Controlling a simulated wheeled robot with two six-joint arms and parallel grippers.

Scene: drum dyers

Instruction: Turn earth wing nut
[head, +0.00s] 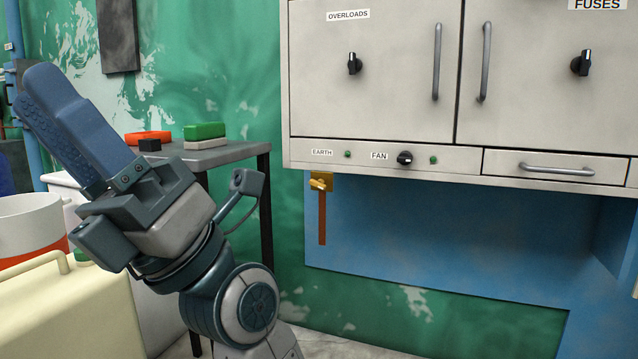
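The brass earth wing nut (321,181) sits at the top of a vertical copper-brown strip (322,226) on the blue panel, just under the grey cabinet's lower edge. An EARTH label (322,152) is on the cabinet above it. My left gripper (45,82) is well to the left of the nut and points up and left, away from it. Its blue fingers are seen from the side, so I cannot tell whether they are apart. Nothing touches the nut. My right gripper is not in view.
The grey cabinet (376,90) overhangs the nut and has knobs and handles. A small table (205,155) with red and green-topped blocks stands behind my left arm. A cream container (70,310) and a white bucket (30,225) are at lower left. Space in front of the nut is clear.

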